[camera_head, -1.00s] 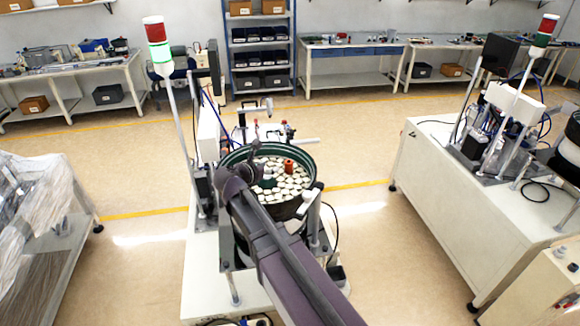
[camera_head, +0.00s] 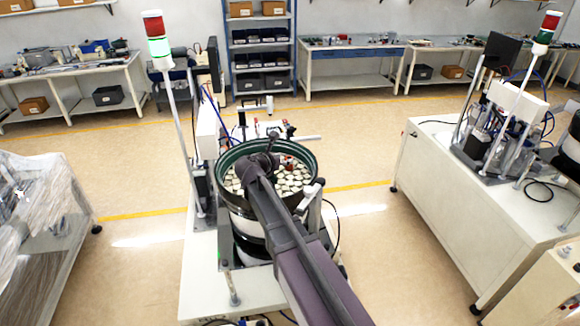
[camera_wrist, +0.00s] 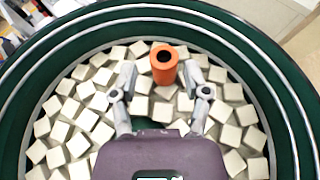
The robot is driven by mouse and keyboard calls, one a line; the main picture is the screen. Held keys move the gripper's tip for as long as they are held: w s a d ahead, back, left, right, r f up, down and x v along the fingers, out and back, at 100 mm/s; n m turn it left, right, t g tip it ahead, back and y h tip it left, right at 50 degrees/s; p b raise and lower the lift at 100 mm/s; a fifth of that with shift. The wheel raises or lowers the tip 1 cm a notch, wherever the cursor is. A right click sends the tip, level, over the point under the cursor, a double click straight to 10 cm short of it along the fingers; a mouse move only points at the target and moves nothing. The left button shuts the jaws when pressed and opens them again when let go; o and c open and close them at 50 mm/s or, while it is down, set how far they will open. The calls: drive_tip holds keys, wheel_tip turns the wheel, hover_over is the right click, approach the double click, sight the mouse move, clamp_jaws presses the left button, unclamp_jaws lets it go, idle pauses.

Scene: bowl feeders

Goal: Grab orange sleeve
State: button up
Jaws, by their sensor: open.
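The orange sleeve (camera_wrist: 164,66) stands among pale blocks inside the green bowl feeder (camera_wrist: 290,110) in the wrist view. It is a short tube, slightly tilted in the picture, with its dark bore facing the camera. My gripper (camera_wrist: 160,80) is open, with one finger on either side of the sleeve's lower part in the picture. I cannot tell whether a finger touches it.
Many pale blocks (camera_wrist: 72,108) fill the bowl floor around the sleeve. The bowl's stepped wall surrounds the fingers. A signal tower (camera_head: 158,45) rises left of the bowl, and a white machine cabinet (camera_head: 450,195) stands to the right across clear floor.

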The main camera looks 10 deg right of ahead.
sight(288, 158)
drive_tip(key=shift+w+d, duration=0.1)
idle(0.3)
drive_tip(key=shift+b+x, duration=1.05)
drive_tip(key=shift+x, duration=1.45)
drive_tip(key=shift+d+f, duration=0.1)
drive_tip(key=c, duration=0.7)
